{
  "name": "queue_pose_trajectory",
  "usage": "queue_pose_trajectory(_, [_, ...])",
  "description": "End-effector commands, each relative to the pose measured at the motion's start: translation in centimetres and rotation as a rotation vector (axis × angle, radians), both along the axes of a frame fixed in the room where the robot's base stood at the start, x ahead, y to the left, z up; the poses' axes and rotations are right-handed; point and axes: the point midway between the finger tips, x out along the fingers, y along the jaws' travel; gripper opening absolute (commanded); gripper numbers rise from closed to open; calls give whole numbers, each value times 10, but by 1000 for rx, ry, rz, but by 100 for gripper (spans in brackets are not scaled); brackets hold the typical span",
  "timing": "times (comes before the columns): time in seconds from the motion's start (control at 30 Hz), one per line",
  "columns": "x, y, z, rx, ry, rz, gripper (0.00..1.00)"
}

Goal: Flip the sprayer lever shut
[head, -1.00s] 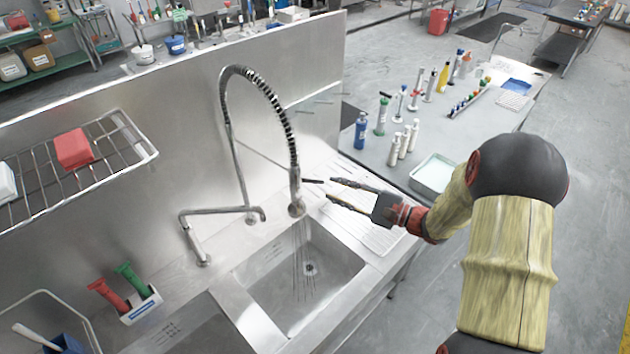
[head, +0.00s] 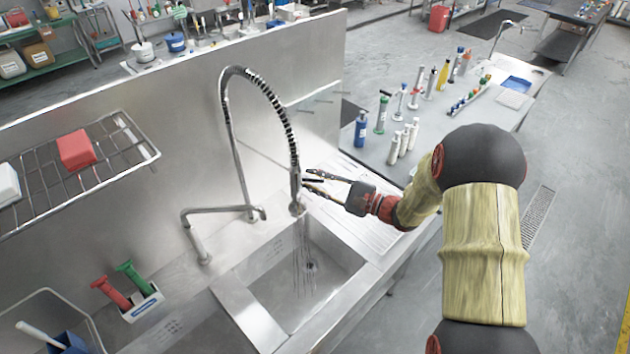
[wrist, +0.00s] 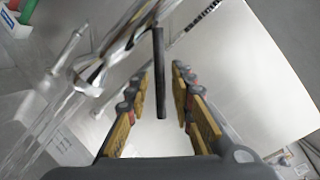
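The sprayer head (head: 297,203) hangs at the end of the coiled faucet hose over the sink, and thin streams of water fall from it. In the wrist view the shiny sprayer (wrist: 90,72) is at upper left. Its dark, thin lever (wrist: 158,75) sticks out between my fingers. My gripper (head: 309,180) is at the sprayer's right side; it also shows in the wrist view (wrist: 162,72). The fingers are open, with a gap on each side of the lever. Whether a finger touches the sprayer body I cannot tell.
The sink basin (head: 268,290) lies below the sprayer. A bare spout (head: 222,211) stands to its left, and the tall steel backsplash (head: 180,140) is behind. A wire rack (head: 120,165) with a red block is at left. A bench with several bottles is at right.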

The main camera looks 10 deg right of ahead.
Motion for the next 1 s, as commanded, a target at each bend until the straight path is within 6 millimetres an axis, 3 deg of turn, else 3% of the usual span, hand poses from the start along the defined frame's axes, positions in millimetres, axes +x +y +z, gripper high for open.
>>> queue_pose_trajectory(0.37, [0, 0, 0, 0, 0, 0, 0])
queue_pose_trajectory(1.0, [0, 0, 0, 0, 0, 0, 0])
